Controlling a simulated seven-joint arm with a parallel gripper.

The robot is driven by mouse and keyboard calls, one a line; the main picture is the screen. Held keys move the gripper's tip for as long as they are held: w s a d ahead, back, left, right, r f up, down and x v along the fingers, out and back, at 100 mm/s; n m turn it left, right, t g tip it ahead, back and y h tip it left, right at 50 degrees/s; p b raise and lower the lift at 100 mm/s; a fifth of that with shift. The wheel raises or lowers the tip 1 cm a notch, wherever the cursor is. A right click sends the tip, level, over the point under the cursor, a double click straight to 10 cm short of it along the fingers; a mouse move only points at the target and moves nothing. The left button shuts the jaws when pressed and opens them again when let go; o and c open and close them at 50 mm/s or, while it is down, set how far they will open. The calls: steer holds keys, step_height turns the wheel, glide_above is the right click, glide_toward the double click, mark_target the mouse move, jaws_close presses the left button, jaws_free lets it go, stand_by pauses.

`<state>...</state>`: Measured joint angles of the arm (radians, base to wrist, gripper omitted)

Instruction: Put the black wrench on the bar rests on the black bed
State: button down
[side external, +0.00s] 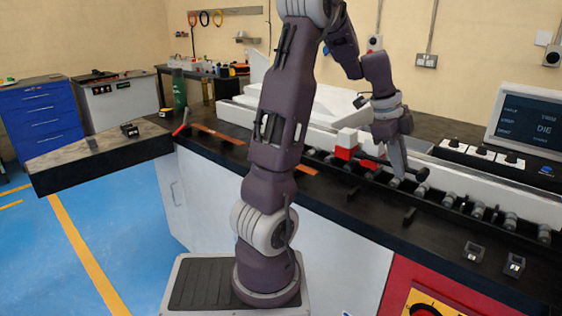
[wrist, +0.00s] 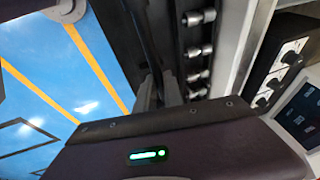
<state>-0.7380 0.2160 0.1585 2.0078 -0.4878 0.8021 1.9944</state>
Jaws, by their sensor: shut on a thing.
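My gripper (side external: 398,172) is low over the black bed (side external: 462,217) in the side view, fingers pointing down. It is shut on a dark, slim thing, which looks like the black wrench (side external: 421,182); one dark end shows just right of the fingers. In the wrist view the fingers (wrist: 158,94) sit at the top edge of the gripper body, and a long dark shape runs up from between them. Grey bar rests (side external: 478,210) stand in a row along the bed, and also show in the wrist view (wrist: 199,50). Whether the wrench touches them is unclear.
A red and white block (side external: 345,144) stands on the bed just left of my gripper. Two small metal-topped blocks (side external: 473,252) sit on the front counter. A control box with knobs (side external: 482,152) and a screen (side external: 530,115) stand behind at right.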

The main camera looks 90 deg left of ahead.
steer(key=shift+s+a+r, duration=0.2)
steer(key=shift+s+a, duration=0.05)
steer(key=shift+a, duration=0.2)
step_height(320, 180, down, 10)
steer(key=c, duration=1.5)
jaws_free()
steer(key=shift+f, duration=0.15)
steer(key=shift+o, duration=0.2)
